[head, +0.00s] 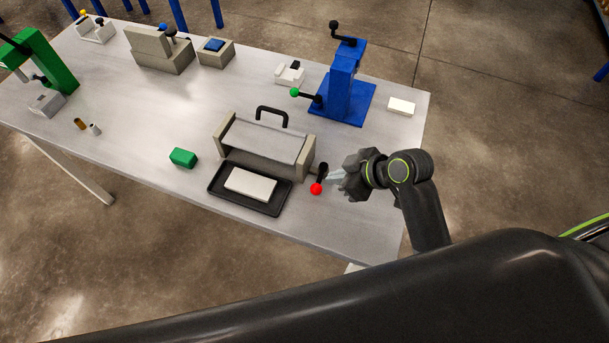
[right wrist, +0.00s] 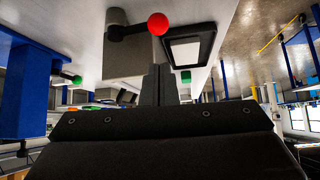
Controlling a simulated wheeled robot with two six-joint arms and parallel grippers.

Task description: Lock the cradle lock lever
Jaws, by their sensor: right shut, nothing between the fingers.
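The lock lever (head: 322,169) is a short black arm with a red ball knob (head: 316,188). It sits at the right end of the grey cradle (head: 262,152), and in the head view its knob end points toward the table's front edge. The knob also shows at the top of the right wrist view (right wrist: 158,24), with the lever arm (right wrist: 130,31) beside it. My right gripper (head: 329,174) is shut and empty, just right of the lever. Its closed fingers (right wrist: 158,85) show below the knob in the wrist view; I cannot tell whether they touch the lever. My left gripper is not in view.
A black tray (head: 213,182) with a white block (head: 250,184) lies in front of the cradle. A green block (head: 183,158) is left of it. A blue press (head: 341,88) with a green-knobbed lever stands behind. The table's right front corner is clear.

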